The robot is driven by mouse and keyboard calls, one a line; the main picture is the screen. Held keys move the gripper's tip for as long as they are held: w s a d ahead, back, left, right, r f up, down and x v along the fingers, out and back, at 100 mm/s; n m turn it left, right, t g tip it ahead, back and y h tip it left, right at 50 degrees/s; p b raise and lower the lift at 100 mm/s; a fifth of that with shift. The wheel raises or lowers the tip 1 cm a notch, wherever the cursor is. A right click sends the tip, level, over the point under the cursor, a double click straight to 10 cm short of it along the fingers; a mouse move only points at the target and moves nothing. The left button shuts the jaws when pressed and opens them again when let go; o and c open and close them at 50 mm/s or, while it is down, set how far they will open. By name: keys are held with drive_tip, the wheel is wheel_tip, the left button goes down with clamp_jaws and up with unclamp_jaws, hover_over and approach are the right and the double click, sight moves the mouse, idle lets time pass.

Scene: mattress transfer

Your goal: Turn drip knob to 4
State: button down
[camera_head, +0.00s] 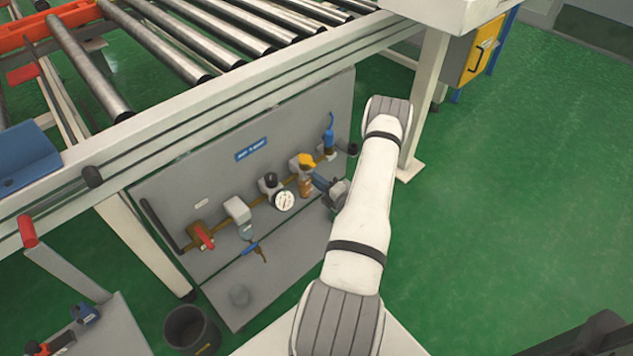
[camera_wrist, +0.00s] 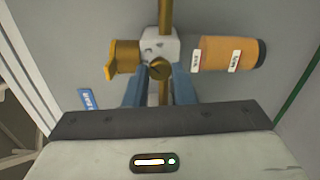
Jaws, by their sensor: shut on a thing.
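The drip knob (camera_wrist: 158,68) is a small round brass knob with a slot, on the front of a grey valve block (camera_wrist: 163,43) in the wrist view. The blue fingers of my gripper (camera_wrist: 160,76) stand on either side of it and are shut on it. A yellow cap (camera_wrist: 124,57) sits to the left of the block and an orange bowl (camera_wrist: 228,53) with two small labels to the right. In the head view my gripper (camera_head: 322,183) is at this yellow-topped unit (camera_head: 306,161); the knob is hidden there. No number on the knob is readable.
The unit sits on a brass pipe along a grey panel (camera_head: 185,192). A round gauge (camera_head: 284,201), a red-handled valve (camera_head: 205,237) and a blue fitting (camera_head: 329,137) are on the same line. A roller conveyor (camera_head: 140,50) stands above.

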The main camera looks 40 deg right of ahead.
drive_tip(key=shift+m+p, duration=0.6)
drive_tip(key=shift+m, duration=4.3)
drive_tip(key=c, duration=1.2)
unclamp_jaws()
drive_tip(key=shift+c, duration=0.2)
drive_tip(key=s+p, duration=0.1)
drive_tip(key=s, duration=0.6)
drive_tip(key=shift+s+d, duration=0.3)
drive_tip(key=shift+s, duration=0.1)
